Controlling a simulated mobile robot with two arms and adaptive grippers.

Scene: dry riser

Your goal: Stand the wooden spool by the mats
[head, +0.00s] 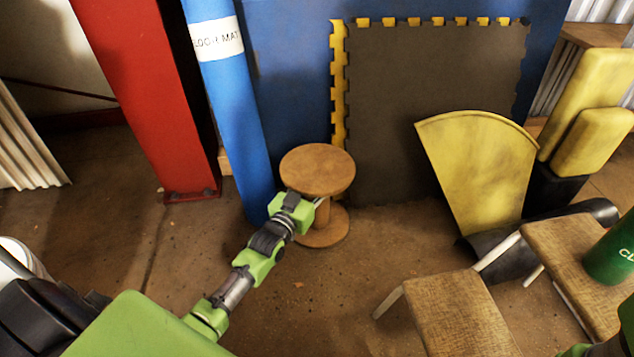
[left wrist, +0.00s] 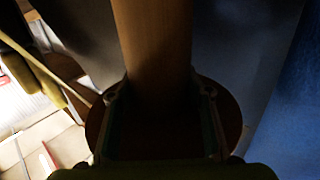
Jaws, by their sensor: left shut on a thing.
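The wooden spool (head: 317,170) is upright, with a round disc at top and bottom, in front of the mats. My left gripper (head: 312,204) is shut on its middle post, which also shows in the left wrist view (left wrist: 153,45). I cannot tell whether its lower disc touches the floor. A dark mat with yellow toothed edges (head: 435,115) leans against a large blue mat (head: 290,60) behind the spool. A rolled blue mat (head: 235,105) with a white label stands just left of the spool. My right gripper is not in view.
A red steel post (head: 145,95) stands at left. A yellow fan-shaped piece (head: 480,160) and yellow pads (head: 590,105) are at right. Two wooden-topped stools (head: 458,315) stand at lower right, one bearing a green cylinder (head: 610,255).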

